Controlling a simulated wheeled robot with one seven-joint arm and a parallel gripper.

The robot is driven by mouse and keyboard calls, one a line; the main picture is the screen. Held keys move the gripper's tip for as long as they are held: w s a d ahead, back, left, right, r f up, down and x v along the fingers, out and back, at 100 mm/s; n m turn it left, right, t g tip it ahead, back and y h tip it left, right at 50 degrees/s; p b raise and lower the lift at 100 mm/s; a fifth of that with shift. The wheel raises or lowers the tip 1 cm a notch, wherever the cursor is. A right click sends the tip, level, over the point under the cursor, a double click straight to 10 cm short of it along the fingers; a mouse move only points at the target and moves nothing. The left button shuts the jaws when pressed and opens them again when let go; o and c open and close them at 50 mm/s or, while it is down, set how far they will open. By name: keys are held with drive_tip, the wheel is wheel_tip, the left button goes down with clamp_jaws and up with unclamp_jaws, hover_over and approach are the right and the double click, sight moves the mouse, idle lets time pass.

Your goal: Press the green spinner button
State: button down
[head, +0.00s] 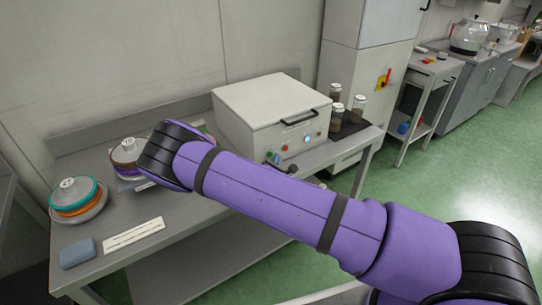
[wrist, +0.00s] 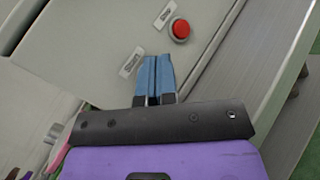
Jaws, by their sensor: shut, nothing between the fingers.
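The spinner is a white box-shaped machine (head: 262,105) with a black handle on the bench. On its front, the head view shows a small green button (head: 285,148) at the left and a red one (head: 319,133) to its right. My gripper (wrist: 157,60) has its blue fingers shut and empty, tips at the panel beside the "Start" label (wrist: 131,63). The green button does not show in the wrist view; the fingers seem to cover it. The red button (wrist: 180,29) beside the "Stop" label is uncovered. I cannot tell whether the tips touch the green button.
Stacked discs (head: 78,196) in teal and orange, a blue block (head: 78,253) and a white strip (head: 134,235) lie on the left of the bench. Lidded jars (head: 356,108) stand right of the machine. My arm crosses in front of the bench.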

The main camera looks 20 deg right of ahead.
drive_tip(key=shift+w+a, duration=0.15)
drive_tip(key=shift+w, duration=0.4)
idle(0.7)
drive_tip(key=shift+s, duration=0.1)
drive_tip(key=shift+s+d, duration=0.25)
drive_tip(key=shift+s, duration=0.4)
drive_tip(key=shift+s+d, duration=0.25)
drive_tip(key=shift+s, duration=0.55)
drive_tip(key=shift+s+d, duration=0.3)
drive_tip(key=shift+s, duration=0.5)
drive_tip(key=shift+s+d, duration=0.25)
drive_tip(key=shift+s, duration=0.55)
